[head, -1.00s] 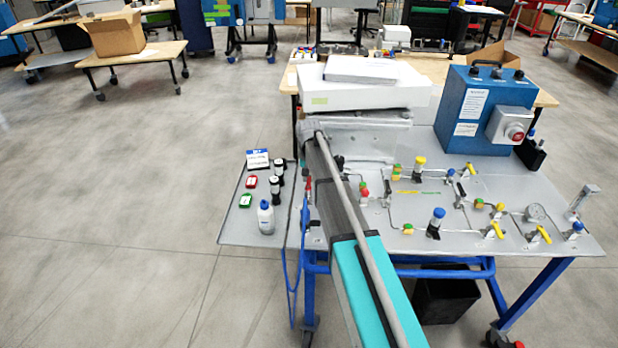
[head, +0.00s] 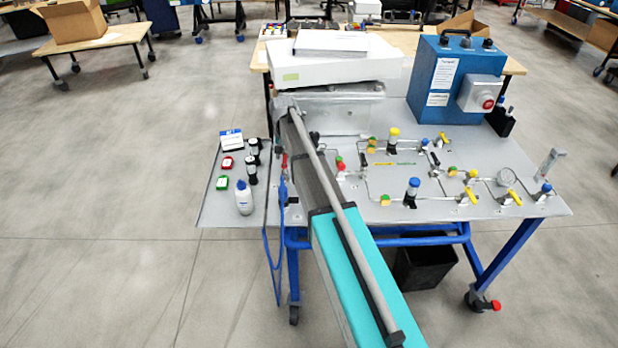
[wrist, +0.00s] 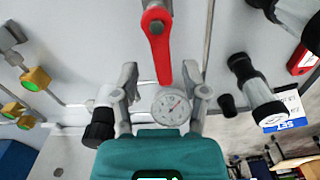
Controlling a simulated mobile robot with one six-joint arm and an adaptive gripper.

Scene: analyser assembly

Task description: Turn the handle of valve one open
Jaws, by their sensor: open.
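A red lever handle (wrist: 157,45) on a grey valve body shows at the top middle of the wrist view. It points down the picture, and its lower end lies between my gripper's fingertips. It also shows in the head view (head: 284,163) at the left edge of the grey panel. My gripper (wrist: 161,72) is open, with one finger on each side of the handle's end and no clear contact. A round gauge (wrist: 172,105) shows between the fingers, beyond them. No label reading valve one is legible. The head view does not show my fingers clearly.
The grey panel (head: 345,205) carries pipes, several yellow-handled and blue-capped fittings, and a blue box (head: 437,80). A white box (head: 330,68) stands behind. Black-capped cylinders (wrist: 257,90) lie right of my gripper.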

